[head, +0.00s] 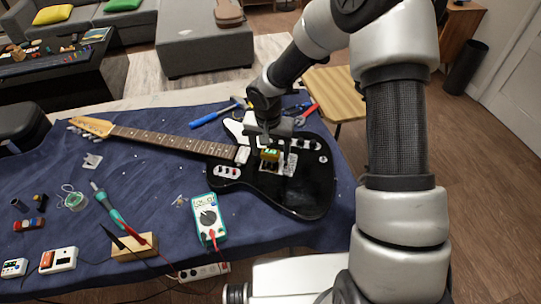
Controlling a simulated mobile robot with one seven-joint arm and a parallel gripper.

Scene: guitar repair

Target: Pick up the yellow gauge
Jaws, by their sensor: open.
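The yellow gauge (270,154), a small yellow block with a green patch on top, sits on the body of the black electric guitar (307,205), near its bridge. My gripper (269,158) points down over the guitar body, directly above and around the gauge. Its fingers are open, one on the left and one on the right of the gauge. Whether either finger touches the gauge is too small to tell. The arm and gripper hide part of the guitar behind them.
A dark blue cloth (150,205) covers the table. A teal multimeter (208,219) lies in front of the guitar. A blue-handled hammer (213,117) and red-handled pliers (307,113) lie behind it. A soldering iron (110,208) and wooden block (134,247) are at left.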

